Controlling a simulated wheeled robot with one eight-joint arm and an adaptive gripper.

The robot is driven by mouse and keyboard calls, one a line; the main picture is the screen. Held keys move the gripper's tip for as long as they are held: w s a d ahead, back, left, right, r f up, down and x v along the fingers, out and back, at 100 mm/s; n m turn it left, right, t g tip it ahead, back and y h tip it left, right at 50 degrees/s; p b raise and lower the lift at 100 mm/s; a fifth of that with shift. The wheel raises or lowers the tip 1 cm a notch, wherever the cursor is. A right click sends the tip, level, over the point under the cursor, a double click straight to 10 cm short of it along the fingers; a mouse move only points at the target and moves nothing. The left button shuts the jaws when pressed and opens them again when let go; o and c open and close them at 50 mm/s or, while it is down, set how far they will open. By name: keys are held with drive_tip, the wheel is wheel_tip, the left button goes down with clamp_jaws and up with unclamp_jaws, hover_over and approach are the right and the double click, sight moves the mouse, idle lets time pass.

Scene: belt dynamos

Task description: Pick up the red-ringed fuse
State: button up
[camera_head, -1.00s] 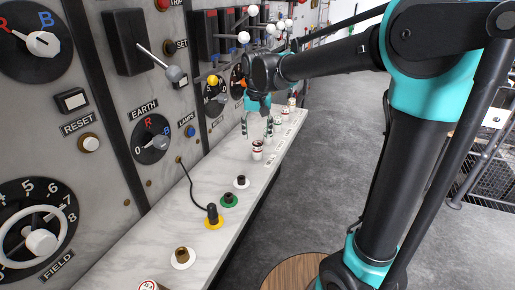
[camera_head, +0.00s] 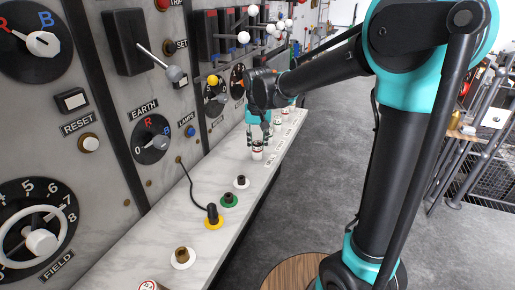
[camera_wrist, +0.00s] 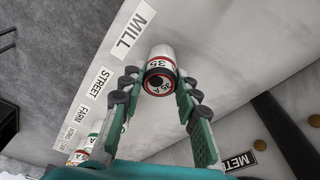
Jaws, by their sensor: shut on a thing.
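The red-ringed fuse (camera_wrist: 160,64) is a white cylinder with a red ring and the marking "35 A" on its end, seen in the wrist view. In the head view it (camera_head: 257,150) stands on the marble ledge, with its upper part between the fingers. My gripper (camera_wrist: 160,88) is shut on the fuse, one green finger with dark pads on each side. In the head view my gripper (camera_head: 258,140) comes down on the fuse from above. The lower end of the fuse is partly hidden in the wrist view by its own top.
The marble ledge (camera_head: 215,183) runs along the control panel (camera_head: 105,130). Further fuses (camera_wrist: 84,148) stand along the ledge by name labels. Nearer sockets, one yellow with a cabled plug (camera_head: 213,217), line the ledge. Levers with white knobs stick out above.

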sight(258, 142)
clamp_jaws()
drive_tip(key=shift+r, duration=0.1)
drive_tip(key=shift+r, duration=0.5)
wheel_tip(258, 142, up, 2)
drive_tip(key=shift+r, duration=0.1)
drive_tip(key=s+d, duration=0.3)
drive_tip(key=d, duration=0.5)
drive_tip(key=s+d, duration=0.3)
drive_tip(key=d, duration=0.6)
